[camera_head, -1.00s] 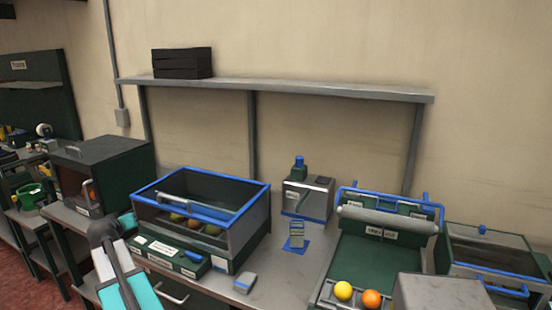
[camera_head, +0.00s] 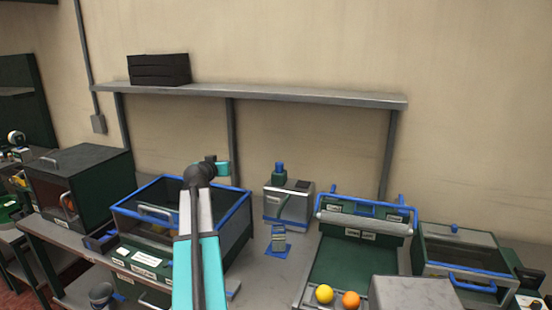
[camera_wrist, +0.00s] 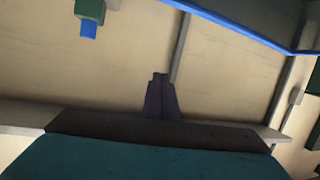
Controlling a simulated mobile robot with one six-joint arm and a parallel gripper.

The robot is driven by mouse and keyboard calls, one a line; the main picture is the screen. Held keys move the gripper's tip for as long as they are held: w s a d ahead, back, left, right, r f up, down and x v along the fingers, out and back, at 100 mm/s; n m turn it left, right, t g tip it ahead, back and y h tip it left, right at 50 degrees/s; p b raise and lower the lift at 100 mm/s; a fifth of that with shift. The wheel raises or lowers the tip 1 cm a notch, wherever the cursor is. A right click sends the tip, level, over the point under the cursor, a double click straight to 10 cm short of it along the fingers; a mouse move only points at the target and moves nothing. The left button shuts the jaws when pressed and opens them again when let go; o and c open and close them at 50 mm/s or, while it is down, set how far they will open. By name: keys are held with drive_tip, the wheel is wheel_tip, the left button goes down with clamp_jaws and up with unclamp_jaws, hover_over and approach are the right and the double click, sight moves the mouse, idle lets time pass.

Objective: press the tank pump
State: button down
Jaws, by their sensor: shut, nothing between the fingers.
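The tank (camera_head: 289,206) is a grey box with a blue stripe near its base, at the back of the bench. Its pump (camera_head: 280,170), a blue knob on a green block, stands upright on top. The pump also shows upside down at the top left of the wrist view (camera_wrist: 89,14). My arm rises in front of the blue-rimmed glass case, its wrist left of the pump and apart from it. My gripper (camera_wrist: 160,78) is shut and empty in the wrist view. In the head view its fingertips are hard to make out.
The blue-rimmed case (camera_head: 240,222) stands left of the tank. A small stand (camera_head: 278,238) on a blue mat is in front of it. A green roller machine (camera_head: 362,220) with a yellow and an orange ball is to the right. A shelf (camera_head: 300,97) runs above.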

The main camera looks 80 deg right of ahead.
drive_tip(key=s+d+r+m+g+p, duration=0.1)
drive_tip(key=s+d, duration=0.1)
drive_tip(key=s, duration=0.6)
drive_tip(key=s+d+r+m+g, duration=0.2)
drive_tip(key=s, duration=0.6)
drive_tip(key=shift+s+p, duration=0.35)
drive_tip(key=shift+s, duration=0.05)
drive_tip(key=shift+d, duration=0.2)
drive_tip(key=p, duration=0.5)
hover_over(278, 169)
drive_tip(key=a, duration=0.1)
wheel_tip(278, 169, down, 3)
drive_tip(key=shift+w+a+f+p, duration=0.15)
drive_tip(key=shift+f+p, duration=0.1)
drive_tip(key=shift+f, duration=0.65)
drive_tip(key=shift+w+d+f+p, duration=0.1)
drive_tip(key=shift+f+p, duration=0.15)
drive_tip(key=shift+f, duration=0.65)
drive_tip(key=shift+f, duration=0.1)
wheel_tip(278, 169, down, 4)
drive_tip(key=b, duration=0.5)
drive_tip(key=shift+a+r+b, duration=0.1)
drive_tip(key=shift+r+b, duration=0.15)
drive_tip(key=shift+b, duration=0.05)
drive_tip(key=shift+f, duration=0.1)
